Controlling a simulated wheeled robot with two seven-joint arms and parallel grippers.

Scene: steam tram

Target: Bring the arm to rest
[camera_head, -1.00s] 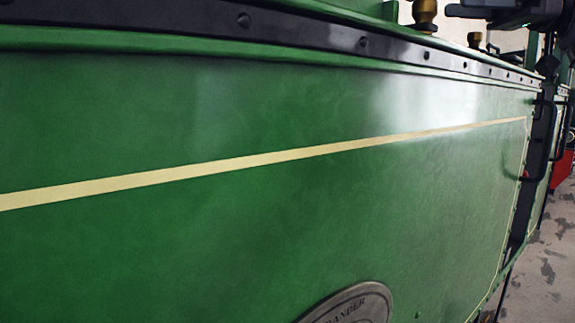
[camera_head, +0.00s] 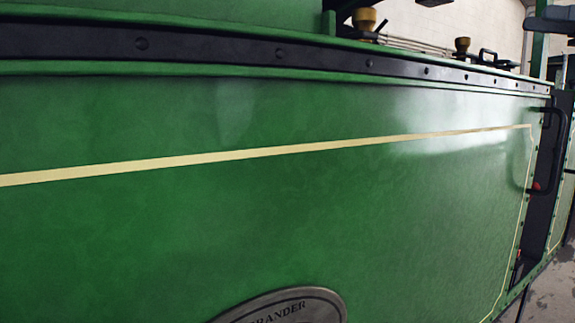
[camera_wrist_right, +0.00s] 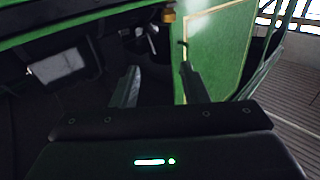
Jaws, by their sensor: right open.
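My right gripper (camera_wrist_right: 159,86) shows in the right wrist view with its two dark fingers apart and nothing between them. Beyond the fingers are a dark area and a green panel with a cream line (camera_wrist_right: 232,68); how far off they are I cannot tell. In the head view, dark parts show at the top edge and top right corner, too cut off to tell whether they are fingers. My left gripper is in neither view.
The tram's green side panel (camera_head: 250,220) fills most of the head view, with a black riveted strip (camera_head: 210,46) above. Brass fittings (camera_head: 365,19) stand along its top. A black handle (camera_head: 545,150) is at the right. Grey floor (camera_head: 553,295) shows at lower right.

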